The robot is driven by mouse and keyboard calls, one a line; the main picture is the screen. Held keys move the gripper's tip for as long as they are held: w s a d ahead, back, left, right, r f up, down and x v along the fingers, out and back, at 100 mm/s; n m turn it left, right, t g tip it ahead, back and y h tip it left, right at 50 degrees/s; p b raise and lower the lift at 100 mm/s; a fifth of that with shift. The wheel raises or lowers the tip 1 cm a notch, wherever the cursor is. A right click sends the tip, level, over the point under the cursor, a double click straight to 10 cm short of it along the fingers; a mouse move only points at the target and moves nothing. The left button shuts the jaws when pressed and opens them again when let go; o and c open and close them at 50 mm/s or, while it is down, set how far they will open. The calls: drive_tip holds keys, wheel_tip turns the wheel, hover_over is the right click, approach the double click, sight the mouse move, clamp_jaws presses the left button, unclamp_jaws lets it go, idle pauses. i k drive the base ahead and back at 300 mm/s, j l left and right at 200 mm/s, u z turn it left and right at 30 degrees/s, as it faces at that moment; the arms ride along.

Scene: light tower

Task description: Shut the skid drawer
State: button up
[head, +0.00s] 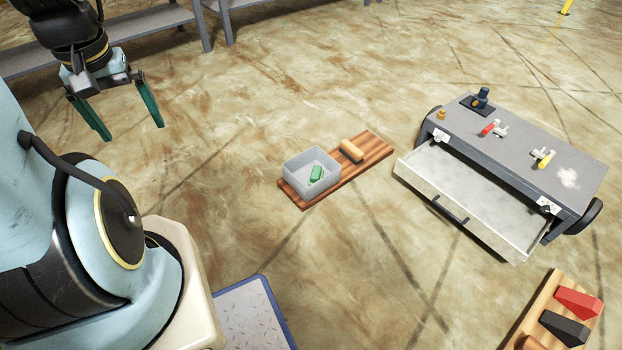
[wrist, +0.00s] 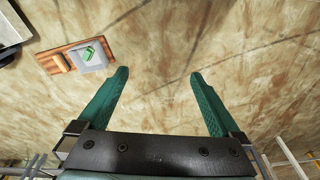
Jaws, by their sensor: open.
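The skid (head: 535,150) is a grey box with valves on top, at the right of the head view. Its drawer (head: 460,205) is pulled out toward the lower left, with a dark bar handle (head: 450,209) on its front. The drawer's inside looks empty. My gripper (head: 128,131) hangs in the air at the upper left of the head view, far from the drawer. Its two green fingers are apart with nothing between them. They also show open in the wrist view (wrist: 160,78). A corner of a grey thing, perhaps the skid, shows at the wrist view's upper left edge.
A wooden board (head: 350,177) on the floor bears a grey bin (head: 312,172) with a green item in it and a wooden block (head: 351,151). Another board (head: 535,310) at the lower right bears red and black pieces.

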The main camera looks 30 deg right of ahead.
sight(507, 220)
drive_tip(key=k+j, duration=0.1)
drive_tip(key=k+j+z, duration=0.2)
drive_tip(key=k+z, duration=0.6)
drive_tip(key=z, duration=1.35)
drive_tip(key=u, duration=0.4)
drive_tip(key=i+j+u, duration=0.1)
drive_tip(key=i+u, duration=0.45)
drive_tip(key=u, duration=0.15)
drive_tip(key=i+u, duration=0.35)
drive_tip(key=i+l, duration=0.3)
drive_tip(key=i, duration=0.2)
